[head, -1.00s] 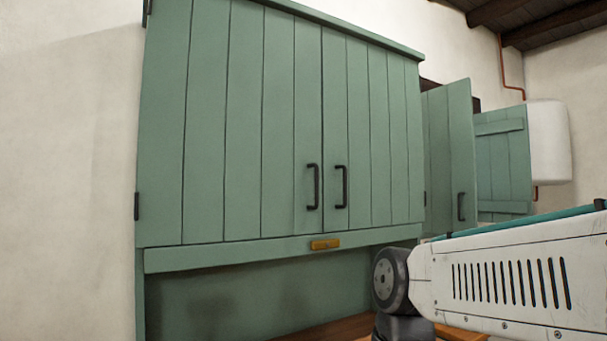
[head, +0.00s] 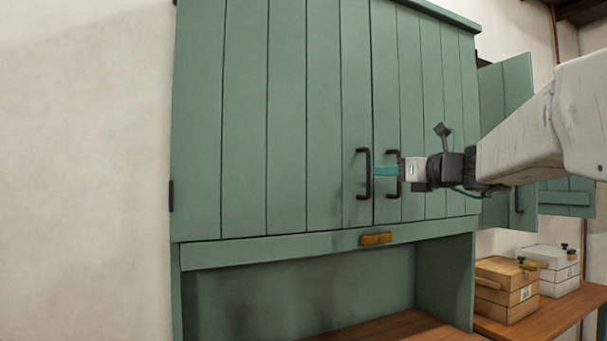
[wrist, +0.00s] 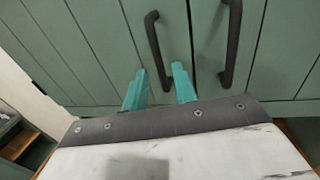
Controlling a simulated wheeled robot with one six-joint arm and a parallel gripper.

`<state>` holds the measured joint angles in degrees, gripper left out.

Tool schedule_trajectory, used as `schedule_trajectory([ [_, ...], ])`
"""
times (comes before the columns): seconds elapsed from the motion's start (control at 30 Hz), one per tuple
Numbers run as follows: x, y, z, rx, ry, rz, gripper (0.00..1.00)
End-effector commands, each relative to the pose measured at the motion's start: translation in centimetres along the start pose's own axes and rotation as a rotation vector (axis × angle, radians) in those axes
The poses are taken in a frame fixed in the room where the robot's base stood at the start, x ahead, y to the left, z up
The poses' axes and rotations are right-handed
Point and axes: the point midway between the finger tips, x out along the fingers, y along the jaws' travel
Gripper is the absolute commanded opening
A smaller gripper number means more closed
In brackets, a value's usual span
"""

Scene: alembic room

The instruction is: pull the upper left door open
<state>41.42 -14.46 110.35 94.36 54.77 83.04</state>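The upper left door (head: 285,120) is a green planked cabinet door and is closed. Its black bar handle (head: 364,173) stands upright near its right edge; it also shows in the wrist view (wrist: 153,40). My gripper (head: 376,171) has teal fingers and comes in from the right, close to this handle. In the wrist view my gripper (wrist: 159,68) is open, with one finger on each side of the left handle's lower part. I cannot tell whether the fingers touch it. My gripper partly covers the right door's handle (head: 393,158).
The right door (head: 435,110) is closed beside it, its handle (wrist: 231,45) just right of my fingers. A wooden block (head: 376,239) sits on the rail below. Wooden (head: 508,290) and white (head: 552,270) boxes stand on a counter at right. Another green door (head: 517,90) stands open behind.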

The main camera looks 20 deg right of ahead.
Motion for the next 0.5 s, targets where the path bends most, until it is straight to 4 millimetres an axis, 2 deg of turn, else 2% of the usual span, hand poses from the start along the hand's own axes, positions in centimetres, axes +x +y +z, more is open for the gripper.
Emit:
schedule_trajectory([
  [0.1,2.3,0.3,-0.1,-0.001,0.002,0.009,0.28],
  [0.3,5.2,0.4,-0.2,-0.002,0.003,0.008,0.28],
  [0.5,6.4,0.3,-0.1,-0.002,0.003,0.005,0.28],
])
